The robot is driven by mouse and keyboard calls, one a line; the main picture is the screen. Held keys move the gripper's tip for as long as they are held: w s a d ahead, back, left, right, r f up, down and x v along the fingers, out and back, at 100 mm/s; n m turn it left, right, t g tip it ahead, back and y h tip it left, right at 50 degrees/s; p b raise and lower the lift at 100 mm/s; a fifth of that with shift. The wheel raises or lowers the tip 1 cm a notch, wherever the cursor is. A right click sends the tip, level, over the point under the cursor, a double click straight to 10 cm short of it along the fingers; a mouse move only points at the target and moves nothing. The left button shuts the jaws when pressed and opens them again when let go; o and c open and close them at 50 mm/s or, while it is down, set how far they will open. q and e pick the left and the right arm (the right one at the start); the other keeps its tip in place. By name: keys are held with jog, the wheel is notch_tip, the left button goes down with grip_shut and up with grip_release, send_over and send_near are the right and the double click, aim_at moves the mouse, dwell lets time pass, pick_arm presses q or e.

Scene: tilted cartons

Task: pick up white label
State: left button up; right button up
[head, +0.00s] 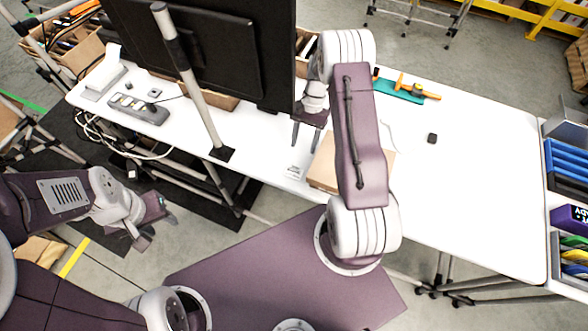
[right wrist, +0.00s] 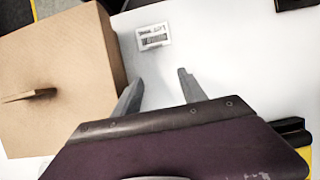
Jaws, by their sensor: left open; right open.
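The white label (head: 293,171) lies flat on the white table near its front edge, just left of a cardboard carton (head: 322,168). In the right wrist view the label (right wrist: 154,36) shows dark print and lies beyond the fingertips, a little left of centre. My right gripper (head: 303,148) is open and empty above the table, with its two fingers pointing toward the label and apart from it. It also shows in the right wrist view (right wrist: 160,77). My left gripper (head: 158,232) is open and empty, off the table at the left, over the floor.
The carton (right wrist: 62,62) stands close beside the label. A monitor (head: 215,50) and a grey pole (head: 190,80) stand left of my right arm. A teal and orange tool (head: 400,88) and a small black block (head: 432,138) lie farther right.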

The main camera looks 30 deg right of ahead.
aim_at(296, 166)
jog(key=shift+s+a, duration=0.45)
jog(key=shift+a, duration=0.05)
jog(key=shift+s+a+r+p, duration=0.15)
jog(key=shift+s+a+p, duration=0.45)
jog(key=shift+s+a, duration=0.55)
jog(key=x, duration=0.2)
jog(key=shift+s+a+f+p, duration=0.1)
jog(key=shift+a+f+p, duration=0.15)
jog(key=shift+p, duration=0.1)
jog(key=shift+f, duration=0.4)
grip_shut()
